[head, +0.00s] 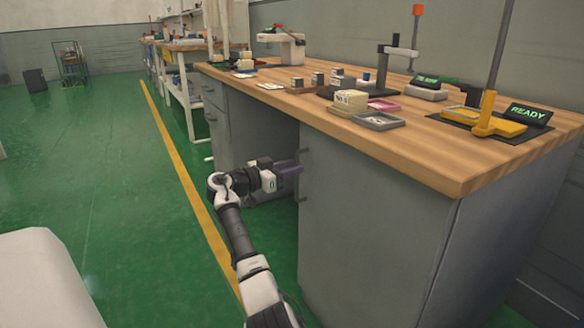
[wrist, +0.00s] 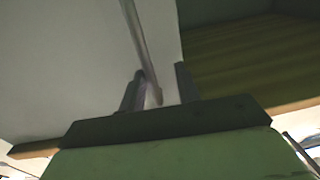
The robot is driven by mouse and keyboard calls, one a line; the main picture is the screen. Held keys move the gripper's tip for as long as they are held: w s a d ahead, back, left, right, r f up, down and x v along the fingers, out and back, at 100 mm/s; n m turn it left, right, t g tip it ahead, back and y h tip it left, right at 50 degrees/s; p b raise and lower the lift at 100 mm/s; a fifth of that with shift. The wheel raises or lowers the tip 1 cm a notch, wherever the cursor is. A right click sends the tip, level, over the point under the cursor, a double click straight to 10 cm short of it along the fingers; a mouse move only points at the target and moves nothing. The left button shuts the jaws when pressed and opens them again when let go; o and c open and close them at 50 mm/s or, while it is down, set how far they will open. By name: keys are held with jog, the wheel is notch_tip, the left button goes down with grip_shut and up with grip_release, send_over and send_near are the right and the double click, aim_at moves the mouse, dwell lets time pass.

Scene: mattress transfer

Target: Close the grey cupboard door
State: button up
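The grey cupboard door (head: 365,225) is the large flat panel under the right part of the bench. In the head view it looks roughly in line with the bench front; I cannot tell if a gap remains. My gripper (head: 292,168) is at the door's left edge, near its small handle mounts. In the wrist view the grey panel (wrist: 60,65) fills the left, and a thin metal handle bar (wrist: 138,45) runs down between my spread fingertips (wrist: 158,88). The fingers look open around the bar; whether they touch it is unclear.
The wooden bench top (head: 450,165) overhangs the door and carries small trays, blocks and a yellow stand (head: 490,120). A drawer pedestal (head: 218,125) stands to the left, across an open knee space. Green floor (head: 110,200) left of the yellow line is mostly clear. A white surface (head: 40,280) is at lower left.

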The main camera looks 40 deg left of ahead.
jog(key=p+v, duration=0.2)
jog(key=v, duration=1.1)
